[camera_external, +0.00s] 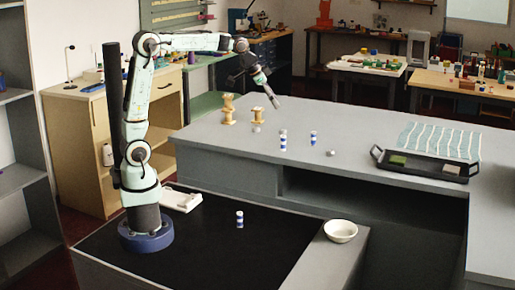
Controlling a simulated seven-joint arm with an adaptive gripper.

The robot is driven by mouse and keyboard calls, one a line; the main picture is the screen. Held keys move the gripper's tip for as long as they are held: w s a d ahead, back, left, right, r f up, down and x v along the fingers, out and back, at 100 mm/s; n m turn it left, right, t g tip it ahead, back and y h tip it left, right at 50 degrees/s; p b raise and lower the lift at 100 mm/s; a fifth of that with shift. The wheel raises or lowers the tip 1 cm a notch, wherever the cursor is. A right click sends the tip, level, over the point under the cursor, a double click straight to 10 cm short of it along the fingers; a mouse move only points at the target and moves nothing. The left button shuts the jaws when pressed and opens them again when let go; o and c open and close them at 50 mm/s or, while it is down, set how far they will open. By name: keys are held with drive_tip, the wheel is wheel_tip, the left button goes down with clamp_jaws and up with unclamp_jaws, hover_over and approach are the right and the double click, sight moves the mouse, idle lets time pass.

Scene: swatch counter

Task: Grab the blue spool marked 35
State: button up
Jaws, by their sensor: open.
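Two small blue and white cylinders stand upright on the grey counter, a taller one (283,140) and a shorter one (313,138) to its right. A third blue and white cylinder (240,219) stands on the black surface near my base. These may be spools; no number is legible on any of them. My gripper (274,101) is open above the counter, up and to the left of the two counter cylinders, pointing down and right. It touches none of them.
Wooden spools (228,109) stand behind on the counter, near a small grey object (256,128). Another grey object (331,153) lies at the front edge. A dark tray (384,163) with swatches and a striped cloth (440,138) are right. A white bowl (341,231) sits lower.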

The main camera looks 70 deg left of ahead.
hover_over(283, 136)
drive_tip(key=s+d, duration=0.1)
drive_tip(key=d, duration=0.2)
wheel_tip(283, 136, down, 6)
drive_tip(key=a+f, duration=0.1)
drive_tip(key=f, duration=0.1)
drive_tip(key=a+f+n+g, duration=0.1)
drive_tip(key=f, duration=0.1)
drive_tip(key=a+f+g, duration=0.1)
drive_tip(key=f, duration=0.1)
drive_tip(key=shift+s+a+f+n, duration=0.2)
drive_tip(key=shift+f+n, duration=0.05)
drive_tip(key=shift+n, duration=0.15)
drive_tip(key=x, duration=0.5)
drive_tip(key=shift+w+f, duration=0.25)
drive_tip(key=shift+f, duration=0.35)
drive_tip(key=c, duration=0.9)
